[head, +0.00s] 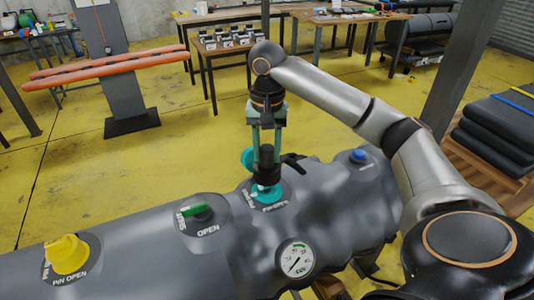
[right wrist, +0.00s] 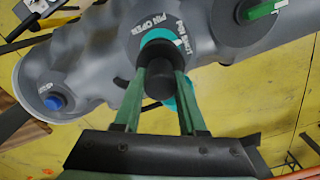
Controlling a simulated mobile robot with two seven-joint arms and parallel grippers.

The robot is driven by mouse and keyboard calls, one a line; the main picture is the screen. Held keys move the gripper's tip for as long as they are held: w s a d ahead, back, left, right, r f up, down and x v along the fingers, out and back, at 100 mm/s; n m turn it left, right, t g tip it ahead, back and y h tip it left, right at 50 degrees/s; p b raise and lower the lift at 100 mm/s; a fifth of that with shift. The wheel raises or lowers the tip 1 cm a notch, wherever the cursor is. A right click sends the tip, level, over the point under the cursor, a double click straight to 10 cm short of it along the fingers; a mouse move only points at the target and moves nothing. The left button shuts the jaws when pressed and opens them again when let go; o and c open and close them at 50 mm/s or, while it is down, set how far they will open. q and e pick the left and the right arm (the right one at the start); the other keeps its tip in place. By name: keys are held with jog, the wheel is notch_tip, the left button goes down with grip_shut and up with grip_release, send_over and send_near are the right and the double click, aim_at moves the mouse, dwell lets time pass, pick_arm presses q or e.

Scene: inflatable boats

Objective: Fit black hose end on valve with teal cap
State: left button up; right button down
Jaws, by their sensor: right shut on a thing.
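The grey inflatable boat tube (head: 330,205) lies across the front. The valve with a teal ring (head: 265,193) is on its top, and the ring also shows in the right wrist view (right wrist: 160,36). Its teal cap (head: 248,158) hangs open beside it, partly hidden. My right gripper (head: 266,150) points down over this valve and is shut on the black hose end (head: 265,166). The hose end also shows between the fingertips in the right wrist view (right wrist: 158,84). It stands roughly upright right at the teal ring; I cannot tell whether it is seated. My left gripper is out of view.
The same tube carries a green-handled valve (head: 197,213), a yellow cap (head: 67,254), a blue cap (head: 357,156) and a pressure gauge (head: 295,259). Dark folded stacks (head: 500,130) lie on a pallet at right. Work tables stand behind on open yellow floor.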

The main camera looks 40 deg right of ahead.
aim_at(267, 168)
dwell(0.4)
jog(key=shift+f, duration=1.2)
jog(key=shift+f, duration=0.15)
jog(key=shift+f, duration=0.3)
jog(key=shift+f, duration=0.85)
dwell(0.4)
jog(key=m, duration=0.4)
dwell(0.4)
